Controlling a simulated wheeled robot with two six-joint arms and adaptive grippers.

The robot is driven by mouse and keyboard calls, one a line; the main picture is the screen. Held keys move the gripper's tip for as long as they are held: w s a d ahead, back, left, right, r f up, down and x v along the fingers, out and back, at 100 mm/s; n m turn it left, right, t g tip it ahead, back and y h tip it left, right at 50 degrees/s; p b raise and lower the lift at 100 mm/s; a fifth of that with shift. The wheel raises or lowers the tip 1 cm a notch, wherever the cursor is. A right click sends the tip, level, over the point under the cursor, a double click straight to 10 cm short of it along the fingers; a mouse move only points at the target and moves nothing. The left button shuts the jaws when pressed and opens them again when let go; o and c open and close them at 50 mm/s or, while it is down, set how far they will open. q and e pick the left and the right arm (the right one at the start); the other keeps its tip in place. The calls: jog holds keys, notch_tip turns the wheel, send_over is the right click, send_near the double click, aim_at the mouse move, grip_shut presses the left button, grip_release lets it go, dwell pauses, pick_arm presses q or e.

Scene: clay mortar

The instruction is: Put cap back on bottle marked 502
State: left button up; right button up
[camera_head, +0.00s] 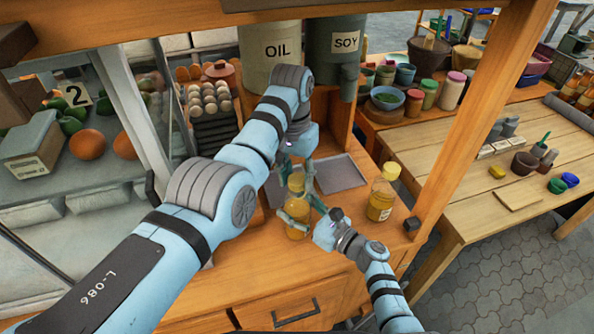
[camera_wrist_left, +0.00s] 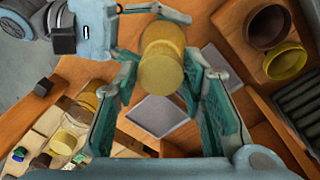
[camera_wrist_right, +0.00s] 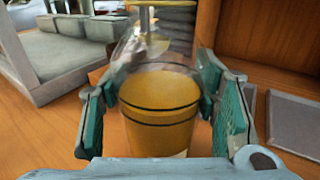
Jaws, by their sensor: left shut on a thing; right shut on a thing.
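A clear bottle with amber contents (camera_head: 296,227) stands upright near the counter's front edge. My right gripper (camera_head: 303,213) is shut around its body; the bottle fills the right wrist view (camera_wrist_right: 160,112). A yellow cap (camera_head: 296,182) is over the bottle's top, held by my left gripper (camera_head: 305,183), which reaches down from above. The cap fills the middle of the left wrist view (camera_wrist_left: 163,70). I cannot tell whether cap and neck touch. A second, similar bottle (camera_head: 379,205) with a yellow top and pale label stands to the right. No marking is readable on either bottle.
Grey flat trays (camera_head: 340,173) lie behind the bottles. Large OIL (camera_head: 270,58) and SOY (camera_head: 335,62) containers stand above. A wooden post (camera_head: 480,120) rises at the right. Free counter room (camera_head: 245,265) lies at the front left.

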pick_arm(q)
jog(key=shift+f, duration=0.3)
jog(key=shift+f, duration=0.5)
dwell(0.4)
jog(key=m, duration=0.3)
jog(key=o, duration=0.7)
jog(key=shift+r, duration=2.25)
